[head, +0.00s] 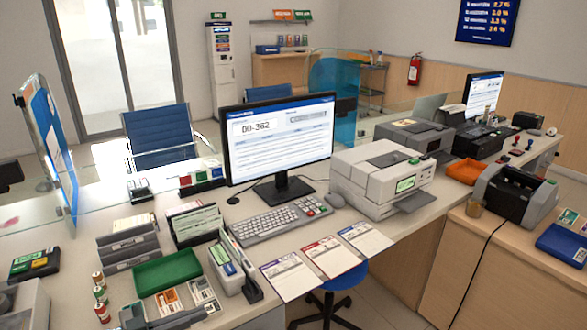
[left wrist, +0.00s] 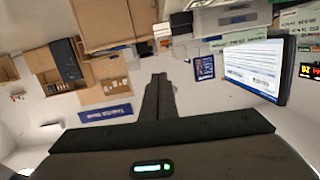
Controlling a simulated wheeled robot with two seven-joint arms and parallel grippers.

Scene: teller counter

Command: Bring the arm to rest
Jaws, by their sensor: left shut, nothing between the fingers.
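My right gripper is not in view.
The counter holds a green tray (head: 167,272), a monitor (head: 280,140), a keyboard (head: 262,227), a printer (head: 372,178) and several forms (head: 329,256). A glass screen with a blue poster (head: 52,140) stands at the left.

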